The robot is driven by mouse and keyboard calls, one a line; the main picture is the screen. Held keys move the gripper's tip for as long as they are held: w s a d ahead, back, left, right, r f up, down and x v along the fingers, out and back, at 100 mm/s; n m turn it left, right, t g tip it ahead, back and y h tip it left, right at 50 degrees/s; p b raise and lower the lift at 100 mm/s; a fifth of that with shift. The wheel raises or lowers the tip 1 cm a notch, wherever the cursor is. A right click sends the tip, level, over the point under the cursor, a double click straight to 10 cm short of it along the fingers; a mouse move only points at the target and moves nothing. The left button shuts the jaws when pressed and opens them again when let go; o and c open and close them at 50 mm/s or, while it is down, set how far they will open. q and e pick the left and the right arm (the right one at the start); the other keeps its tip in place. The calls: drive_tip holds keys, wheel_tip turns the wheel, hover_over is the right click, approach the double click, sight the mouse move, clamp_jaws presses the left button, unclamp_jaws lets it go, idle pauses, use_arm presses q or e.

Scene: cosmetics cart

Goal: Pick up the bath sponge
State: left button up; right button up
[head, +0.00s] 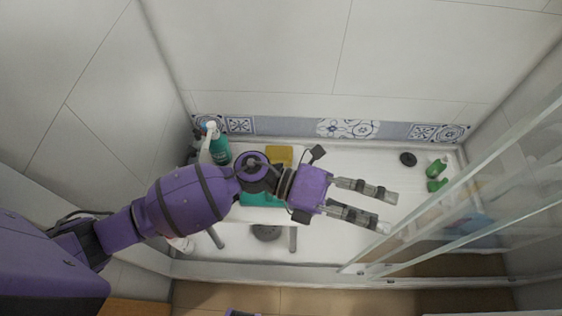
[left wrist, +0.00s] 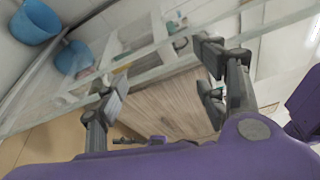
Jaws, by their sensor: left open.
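A yellow block (head: 279,154), which looks like the bath sponge, lies behind my left arm in the head view, near the tiled back wall. My arm hides its front part. My left gripper (head: 362,206) is open and empty, in front of and to the right of the yellow block, with its fingers pointing right. In the left wrist view both fingers of my left gripper (left wrist: 165,90) are spread with nothing between them. My right gripper is not in view.
A teal pump bottle (head: 220,148) stands at the back left. A teal item (head: 258,199) shows under my arm on a white stool (head: 285,216). Green bottles (head: 437,168) stand at the right, near a glass panel (head: 460,210). Blue buckets (left wrist: 36,20) show in the left wrist view.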

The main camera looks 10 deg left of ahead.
use_arm(q)
drive_tip(key=w+a+f+m+g+y+b, duration=0.2)
drive_tip(key=a+f+m+g+y+b, duration=0.15)
drive_tip(key=f+m+y, duration=0.45)
drive_tip(key=m+t+y+b, duration=0.4)
drive_tip(key=t+y+b, duration=0.1)
drive_tip(key=y+b, duration=0.45)
hover_over(281, 152)
wheel_tip(281, 152, down, 6)
drive_tip(key=shift+s+d+r, duration=0.1)
drive_tip(key=shift+d+r, duration=0.05)
wheel_tip(281, 152, down, 2)
drive_tip(key=shift+f, duration=0.2)
wheel_tip(281, 152, down, 5)
drive_tip(key=shift+f+b, duration=0.1)
drive_tip(key=shift+b, duration=0.95)
drive_tip(key=shift+r, duration=0.2)
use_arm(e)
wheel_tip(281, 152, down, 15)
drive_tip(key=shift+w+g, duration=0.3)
use_arm(q)
drive_tip(key=c, duration=1.2)
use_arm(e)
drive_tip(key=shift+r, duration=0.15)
